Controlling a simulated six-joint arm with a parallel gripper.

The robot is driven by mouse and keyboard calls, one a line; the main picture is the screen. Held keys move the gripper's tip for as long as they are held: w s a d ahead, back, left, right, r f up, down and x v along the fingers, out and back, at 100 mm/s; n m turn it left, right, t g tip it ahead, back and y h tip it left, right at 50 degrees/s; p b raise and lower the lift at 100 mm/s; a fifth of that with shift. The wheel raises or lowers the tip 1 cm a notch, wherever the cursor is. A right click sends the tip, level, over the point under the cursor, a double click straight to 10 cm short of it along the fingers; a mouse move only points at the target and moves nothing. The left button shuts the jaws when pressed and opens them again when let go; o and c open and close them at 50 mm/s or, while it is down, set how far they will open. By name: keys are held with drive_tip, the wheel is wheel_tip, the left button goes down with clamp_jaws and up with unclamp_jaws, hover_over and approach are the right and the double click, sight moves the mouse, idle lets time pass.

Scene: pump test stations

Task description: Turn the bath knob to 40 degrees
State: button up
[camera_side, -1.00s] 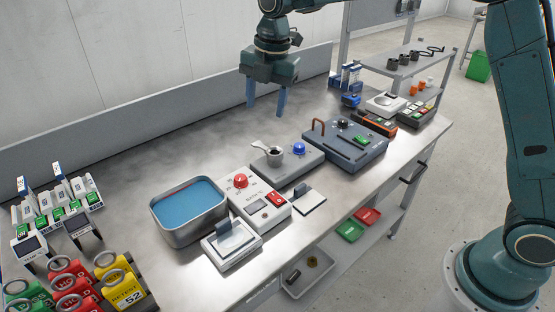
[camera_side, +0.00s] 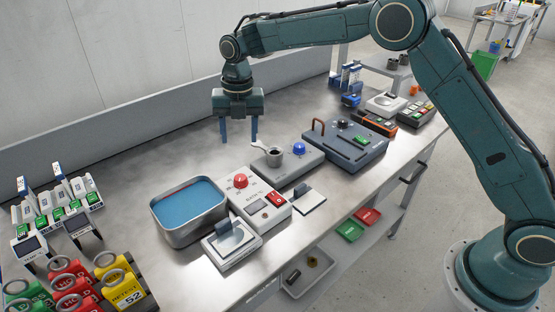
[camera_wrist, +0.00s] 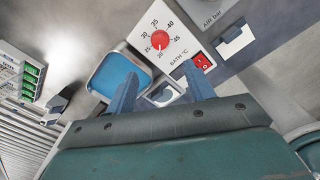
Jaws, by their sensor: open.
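The bath knob (camera_side: 240,181) is a round red dial on a white control box (camera_side: 254,208) beside the water bath. In the wrist view, the knob (camera_wrist: 160,40) is ringed by numbers including 30, 35, 40 and 45, with "BATH °C" printed below. Its exact pointer direction is too small to read. My gripper (camera_side: 238,138) is open and empty, pointing down above the bench, behind the knob and clear of it. In the wrist view, my gripper's two fingers (camera_wrist: 160,80) are spread apart, with the knob ahead of the tips.
A metal tub of blue water (camera_side: 188,206) stands left of the box. A red rocker switch (camera_side: 275,198) sits on the box. A grey unit with a blue knob (camera_side: 299,148) and a small cup (camera_side: 273,153) stands right. Bare bench lies behind the tub.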

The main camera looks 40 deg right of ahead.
sight(240, 177)
drive_tip(key=f, duration=1.3)
drive_tip(key=shift+w+a, duration=0.2)
drive_tip(key=shift+a, duration=0.1)
drive_tip(key=shift+c, duration=0.4)
drive_tip(key=c, duration=0.9)
